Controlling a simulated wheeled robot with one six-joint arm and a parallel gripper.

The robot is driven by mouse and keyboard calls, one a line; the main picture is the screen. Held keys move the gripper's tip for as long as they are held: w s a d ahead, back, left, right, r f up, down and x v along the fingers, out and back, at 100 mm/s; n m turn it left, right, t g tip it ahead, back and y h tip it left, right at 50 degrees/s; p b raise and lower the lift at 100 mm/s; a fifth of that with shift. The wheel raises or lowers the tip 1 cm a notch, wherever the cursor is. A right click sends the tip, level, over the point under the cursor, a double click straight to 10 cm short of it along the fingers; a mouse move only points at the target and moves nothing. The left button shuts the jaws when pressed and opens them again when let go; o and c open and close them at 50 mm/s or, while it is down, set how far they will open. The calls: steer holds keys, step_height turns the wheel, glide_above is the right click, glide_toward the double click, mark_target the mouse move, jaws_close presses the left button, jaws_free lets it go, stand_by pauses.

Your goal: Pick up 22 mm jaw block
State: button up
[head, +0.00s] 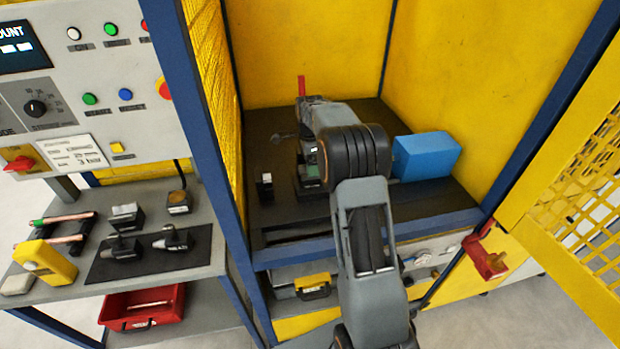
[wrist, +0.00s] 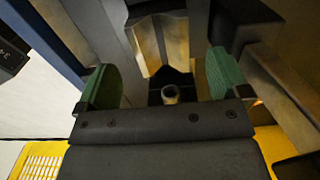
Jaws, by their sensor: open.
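My gripper (wrist: 164,80) is open in the wrist view, with a green pad on each side. Between and beyond the pads is a dark block-like part (wrist: 170,77) with a round metal end; neither pad visibly touches it. I cannot tell whether it is the 22 mm jaw block. In the head view my arm reaches into the yellow cell and hides most of the gripper and what lies under it. A small dark block with a white label (head: 265,188) stands on the cell's deck, left of my arm. Its label is too small to read.
A blue box (head: 426,157) stands right of my arm in the cell. A red upright handle (head: 301,86) is behind. The side bench at left holds labelled blocks, a dark mat (head: 145,262), copper tubes (head: 62,220) and a yellow device (head: 45,261). The yellow mesh door (head: 580,190) stands open at right.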

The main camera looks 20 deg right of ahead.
mark_target(305, 181)
steer(key=shift+d+f+p, duration=0.1)
steer(key=shift+f+p, duration=0.75)
steer(key=shift+f, duration=2.15)
steer(key=c, duration=1.7)
steer(key=shift+w+r, duration=0.15)
jaws_close()
